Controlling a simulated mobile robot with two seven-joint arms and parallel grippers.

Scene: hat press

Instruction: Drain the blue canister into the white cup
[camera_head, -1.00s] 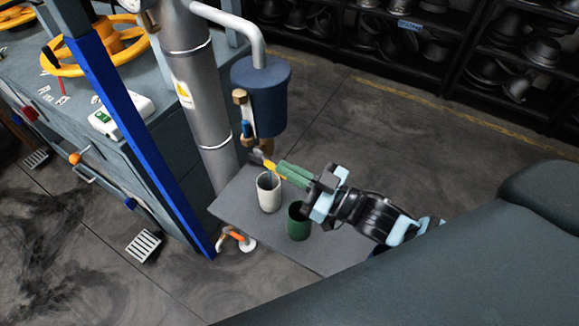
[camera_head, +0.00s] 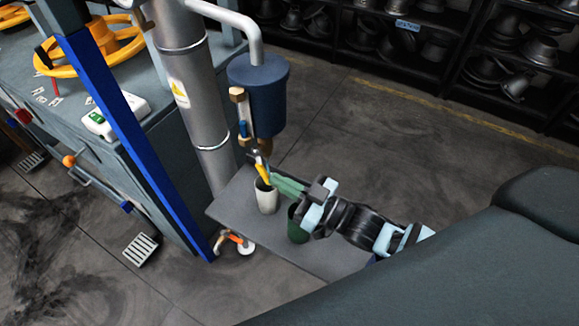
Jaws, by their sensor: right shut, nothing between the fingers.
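The blue canister (camera_head: 258,92) hangs on a bent grey pipe above a small grey table. A yellow lever (camera_head: 262,171) sits below the canister and slants steeply down to the right. The white cup (camera_head: 266,200) stands upright on the table below the lever, its inside hard to see. My right gripper (camera_head: 274,181) is shut and empty, its green fingers at the lever's lower end, just above the white cup's right side. I cannot tell whether they touch the lever. My left gripper is not in view.
A dark green cup (camera_head: 297,230) stands right of the white cup, partly hidden by my right gripper. A thick grey column (camera_head: 197,95) and a blue post (camera_head: 130,135) rise left of the table (camera_head: 240,208). Shelves of metal moulds (camera_head: 430,45) stand behind open floor.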

